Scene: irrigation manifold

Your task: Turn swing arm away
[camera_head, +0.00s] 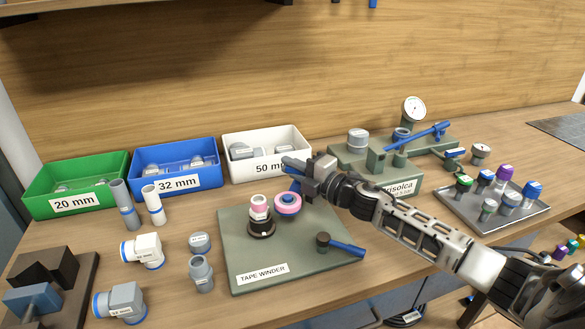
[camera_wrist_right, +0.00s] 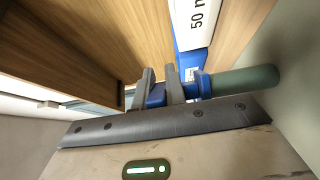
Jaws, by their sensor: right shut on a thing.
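The tape winder (camera_head: 247,247) is a flat green-grey plate on the bench. A pink tape roll (camera_head: 288,204) with a blue centre sits on it, beside a pale fitting on a dark round base (camera_head: 261,226). My right gripper (camera_head: 299,173) is just behind and above the tape roll. In the right wrist view its fingers (camera_wrist_right: 161,84) are closed on the blue swing arm (camera_wrist_right: 156,96), beside a blue collar and a green cylinder (camera_wrist_right: 243,81). My gripper hides much of the swing arm in the head view. My left gripper is not in view.
A blue lever (camera_head: 346,248) lies at the plate's right edge. Green (camera_head: 75,206), blue (camera_head: 178,182) and white (camera_head: 268,170) bins stand behind. Loose fittings stand left of the plate. A test stand with a gauge (camera_head: 413,111) and a tray of caps (camera_head: 497,237) are right.

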